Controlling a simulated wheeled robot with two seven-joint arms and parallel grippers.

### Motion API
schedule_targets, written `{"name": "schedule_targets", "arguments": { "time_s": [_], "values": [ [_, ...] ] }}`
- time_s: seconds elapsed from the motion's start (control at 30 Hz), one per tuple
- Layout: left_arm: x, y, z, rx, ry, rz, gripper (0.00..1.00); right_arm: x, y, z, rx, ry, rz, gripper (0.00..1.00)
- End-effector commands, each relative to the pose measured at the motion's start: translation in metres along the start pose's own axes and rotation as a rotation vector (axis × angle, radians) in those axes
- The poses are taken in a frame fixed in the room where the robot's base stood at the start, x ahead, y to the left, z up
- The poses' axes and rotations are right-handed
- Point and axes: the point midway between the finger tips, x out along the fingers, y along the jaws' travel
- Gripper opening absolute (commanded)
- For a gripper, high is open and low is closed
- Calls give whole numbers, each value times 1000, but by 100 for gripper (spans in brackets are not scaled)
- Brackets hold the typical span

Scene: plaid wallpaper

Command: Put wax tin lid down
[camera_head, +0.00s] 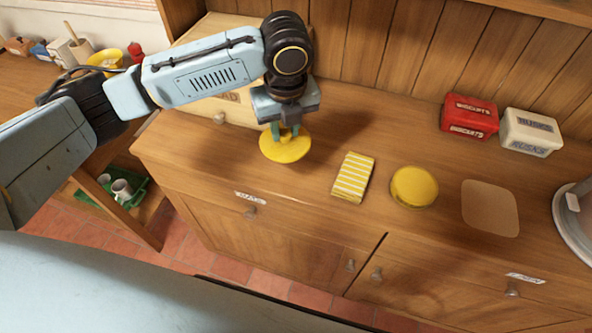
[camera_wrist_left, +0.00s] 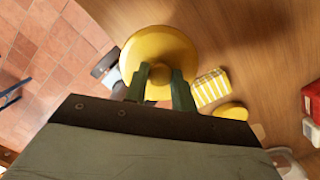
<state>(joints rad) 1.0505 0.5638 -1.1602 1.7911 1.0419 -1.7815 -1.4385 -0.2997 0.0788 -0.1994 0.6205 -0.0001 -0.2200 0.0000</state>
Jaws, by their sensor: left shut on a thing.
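My left gripper (camera_head: 285,130) is shut on the yellow wax tin lid (camera_head: 283,149). In the left wrist view, the two green fingers of the gripper (camera_wrist_left: 160,80) close on a small knob at the middle of the lid (camera_wrist_left: 160,45). The lid is a round yellow disc, roughly level, near the front left of the wooden counter (camera_head: 330,110). I cannot tell whether it touches the counter or hovers just above. A round yellow tin (camera_head: 414,187) stands on the counter to the right. My right gripper is not in view.
A yellow striped cloth (camera_head: 353,177) lies between lid and tin. A tan square mat (camera_head: 490,207) lies right of the tin. A red biscuits tin (camera_head: 469,117) and a white rusks tin (camera_head: 531,132) stand at the back. A bread box (camera_head: 225,107) is behind the gripper.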

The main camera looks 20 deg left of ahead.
Motion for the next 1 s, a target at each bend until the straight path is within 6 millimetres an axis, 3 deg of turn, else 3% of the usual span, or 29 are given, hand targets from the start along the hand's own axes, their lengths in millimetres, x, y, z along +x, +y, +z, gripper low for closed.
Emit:
{"name": "schedule_targets", "arguments": {
  "time_s": [0.2,0.4,0.63,1.0],
  "values": [
    [6,-11,-4,468,2,-58,4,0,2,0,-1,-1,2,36],
    [8,-18,-5,762,1,-93,4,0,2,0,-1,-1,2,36],
    [16,-20,-7,879,2,-106,4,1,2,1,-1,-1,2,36],
    [66,-20,-13,880,2,-106,4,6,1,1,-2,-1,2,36]
  ]
}}
